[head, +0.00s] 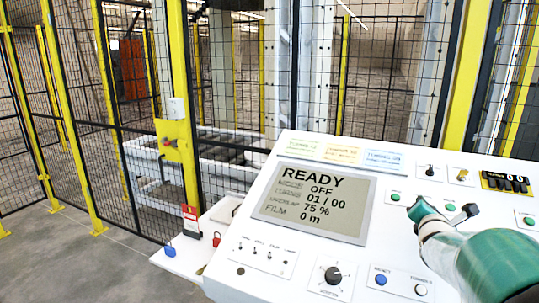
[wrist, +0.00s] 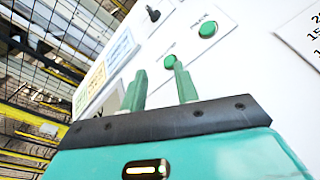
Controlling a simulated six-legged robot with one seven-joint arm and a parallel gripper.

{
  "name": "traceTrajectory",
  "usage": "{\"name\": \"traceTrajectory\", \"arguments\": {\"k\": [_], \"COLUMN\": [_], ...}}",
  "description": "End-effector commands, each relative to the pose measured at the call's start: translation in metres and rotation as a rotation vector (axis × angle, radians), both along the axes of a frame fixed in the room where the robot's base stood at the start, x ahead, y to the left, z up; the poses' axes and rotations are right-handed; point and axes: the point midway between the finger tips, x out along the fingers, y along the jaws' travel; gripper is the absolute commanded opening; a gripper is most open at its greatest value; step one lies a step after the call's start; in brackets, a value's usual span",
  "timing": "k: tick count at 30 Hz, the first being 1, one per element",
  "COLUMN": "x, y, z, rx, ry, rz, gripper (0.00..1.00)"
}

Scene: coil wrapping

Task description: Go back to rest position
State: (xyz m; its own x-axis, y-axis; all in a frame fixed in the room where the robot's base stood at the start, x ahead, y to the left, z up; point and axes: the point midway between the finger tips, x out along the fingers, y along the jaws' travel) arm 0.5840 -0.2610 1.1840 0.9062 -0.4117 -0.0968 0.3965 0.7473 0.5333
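My gripper (head: 443,208) is at the right of the head view, over the white control panel (head: 330,160). Its two green fingers stand apart with nothing between them, as the wrist view also shows (wrist: 160,70). The fingertips are close to the panel face near a green button (head: 395,197); I cannot tell if they touch it. The panel screen (head: 313,203) reads READY, mode OFF, turns 01 / 00, overlap 75 %, film 0 m. In the wrist view, one green button (wrist: 207,29) is clear of the fingers and another (wrist: 169,62) sits by the right fingertip.
Yellow-posted mesh fencing (head: 180,100) stands behind. Grey floor (head: 70,260) is clear at left.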

Motion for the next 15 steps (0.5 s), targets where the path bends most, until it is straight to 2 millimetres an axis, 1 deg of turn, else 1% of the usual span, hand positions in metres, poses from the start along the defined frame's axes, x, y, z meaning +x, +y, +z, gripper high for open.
{"name": "traceTrajectory", "arguments": {"k": [1,6,11,15], "x": [-0.006,-0.027,-0.05,-0.075], "y": [0.009,0.042,0.077,0.109], "z": [-0.002,-0.013,-0.02,-0.027], "rx": [0.112,0.496,0.834,1.107], "ry": [-0.01,-0.022,-0.02,-0.004], "rz": [0.0,-0.019,-0.067,-0.138], "gripper": [0.31,0.31,0.31,0.31]}}
